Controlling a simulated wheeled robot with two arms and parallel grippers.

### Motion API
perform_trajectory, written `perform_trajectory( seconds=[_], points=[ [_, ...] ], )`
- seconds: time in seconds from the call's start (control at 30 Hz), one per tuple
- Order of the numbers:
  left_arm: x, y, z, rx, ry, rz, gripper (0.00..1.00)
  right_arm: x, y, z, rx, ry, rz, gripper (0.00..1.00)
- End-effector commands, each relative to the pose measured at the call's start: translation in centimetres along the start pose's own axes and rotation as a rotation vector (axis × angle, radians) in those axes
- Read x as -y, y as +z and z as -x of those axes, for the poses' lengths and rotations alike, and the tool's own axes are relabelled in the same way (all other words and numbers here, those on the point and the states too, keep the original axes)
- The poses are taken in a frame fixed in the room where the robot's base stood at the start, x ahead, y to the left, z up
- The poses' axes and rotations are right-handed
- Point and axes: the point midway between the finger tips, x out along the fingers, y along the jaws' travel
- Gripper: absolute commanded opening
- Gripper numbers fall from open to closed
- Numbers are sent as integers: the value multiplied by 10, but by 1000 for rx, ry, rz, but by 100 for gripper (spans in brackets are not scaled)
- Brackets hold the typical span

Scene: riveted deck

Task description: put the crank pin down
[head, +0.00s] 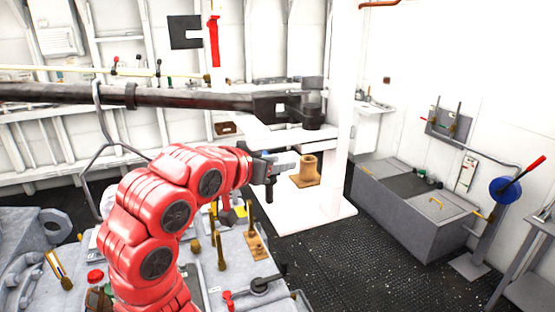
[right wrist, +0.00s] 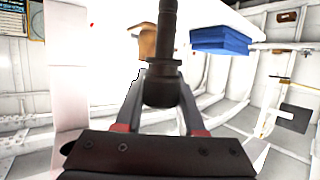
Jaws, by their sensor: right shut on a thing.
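My right gripper (head: 281,164), at the end of the red arm, is shut on a dark crank pin (head: 269,185). It holds the pin in the air, past the far right edge of the grey workbench. In the right wrist view the crank pin (right wrist: 164,85) stands between the two fingers (right wrist: 160,118), its thick end at the fingers and its thinner shaft reaching up the picture. My left gripper is not in view.
A brown flanged bush (head: 307,172) stands on a white platform (head: 318,214). The grey workbench (head: 205,262) carries several brass and dark tools. A long dark bar (head: 190,98) crosses above. A grey chest (head: 400,215) stands right, with clear dark floor (head: 350,260) before it.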

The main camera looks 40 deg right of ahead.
Motion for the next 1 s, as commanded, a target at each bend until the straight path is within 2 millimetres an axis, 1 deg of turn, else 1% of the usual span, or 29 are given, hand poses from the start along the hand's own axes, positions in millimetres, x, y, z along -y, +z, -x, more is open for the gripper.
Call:
perform_trajectory(
  seconds=[0.13, 0.17, 0.3, 0.33, 0.57, 0.67, 0.7, 0.77, 0.87, 1.0],
  points=[
    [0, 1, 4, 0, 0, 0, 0, 0, 4, -1, 0, 0, 0, 0],
    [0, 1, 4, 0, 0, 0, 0, 0, 4, -1, 0, 0, 0, 40],
    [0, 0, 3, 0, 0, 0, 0, 0, 3, -1, 0, 0, 0, 65],
    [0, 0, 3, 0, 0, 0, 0, 0, 3, -1, 0, 0, 0, 68],
    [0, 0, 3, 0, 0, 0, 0, 0, 2, -1, 0, 0, 0, 68],
    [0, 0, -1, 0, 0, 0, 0, 0, -1, 0, 0, 0, 0, 68],
    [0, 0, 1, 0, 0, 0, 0, 0, 0, 2, -1, -1, 0, 68],
    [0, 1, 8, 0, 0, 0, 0, 1, 3, 9, -1, -3, 0, 68],
    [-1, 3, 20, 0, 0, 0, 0, 0, 5, 26, 1, -5, -5, 68],
    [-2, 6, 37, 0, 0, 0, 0, 1, 6, 56, 1, -7, -1, 68]
  ],
)
